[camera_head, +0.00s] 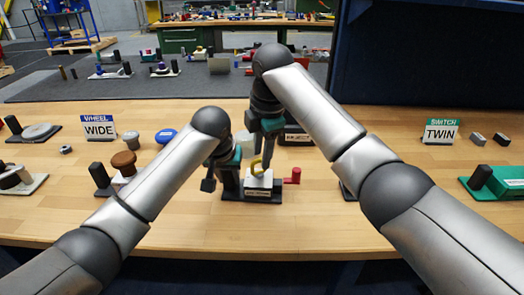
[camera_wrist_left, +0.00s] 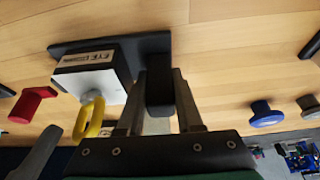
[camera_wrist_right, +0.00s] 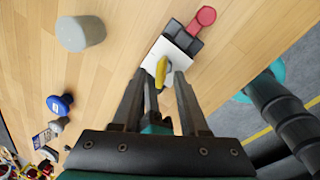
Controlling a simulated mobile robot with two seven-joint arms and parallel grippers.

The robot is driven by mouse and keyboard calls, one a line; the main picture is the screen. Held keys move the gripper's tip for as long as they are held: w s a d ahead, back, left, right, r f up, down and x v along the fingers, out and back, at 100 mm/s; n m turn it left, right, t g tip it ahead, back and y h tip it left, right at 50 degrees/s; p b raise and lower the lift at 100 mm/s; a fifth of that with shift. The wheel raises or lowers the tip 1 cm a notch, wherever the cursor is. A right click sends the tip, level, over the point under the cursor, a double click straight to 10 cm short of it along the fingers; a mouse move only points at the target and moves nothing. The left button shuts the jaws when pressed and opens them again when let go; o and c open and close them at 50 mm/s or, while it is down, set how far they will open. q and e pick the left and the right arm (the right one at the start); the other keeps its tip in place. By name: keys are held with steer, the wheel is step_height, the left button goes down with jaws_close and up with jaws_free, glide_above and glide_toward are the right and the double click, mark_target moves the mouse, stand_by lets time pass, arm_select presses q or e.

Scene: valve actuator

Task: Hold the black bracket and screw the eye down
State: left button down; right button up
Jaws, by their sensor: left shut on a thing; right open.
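The yellow eye (camera_head: 257,167) stands on a white block with an EYE label on a dark base (camera_head: 262,198). It also shows in the left wrist view (camera_wrist_left: 89,116) and right wrist view (camera_wrist_right: 161,72). My left gripper (camera_wrist_left: 158,88) is shut on the black bracket (camera_wrist_left: 160,92), an upright post on the base beside the white block (camera_wrist_left: 92,78). My right gripper (camera_wrist_right: 160,88) is open above the eye. In the right wrist view the eye appears between its fingertips, and I cannot tell whether they touch it. The bracket is mostly hidden in the right wrist view.
A red knob (camera_head: 293,177) sits right of the base. A grey cylinder (camera_wrist_right: 80,33) and a blue knob (camera_wrist_right: 58,104) stand nearby. WIDE (camera_head: 99,128) and TWIN (camera_head: 440,131) signs mark other fixtures. The wooden table is clear in front of the base.

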steer(key=shift+c, duration=0.3)
jaws_close()
steer(key=shift+m, duration=0.4)
steer(key=m, duration=0.2)
steer(key=m+h, duration=0.1)
steer(key=m, duration=0.1)
steer(key=shift+s+a+m, duration=0.15)
steer(key=shift+s+m, duration=0.05)
steer(key=shift+m, duration=0.1)
steer(key=m, duration=0.2)
steer(key=m+h, duration=0.1)
steer(key=m, duration=0.2)
steer(key=shift+s+a+r, duration=0.1)
steer(key=shift+a+r, duration=0.05)
steer(key=shift+a, duration=0.05)
steer(key=shift+m, duration=0.3)
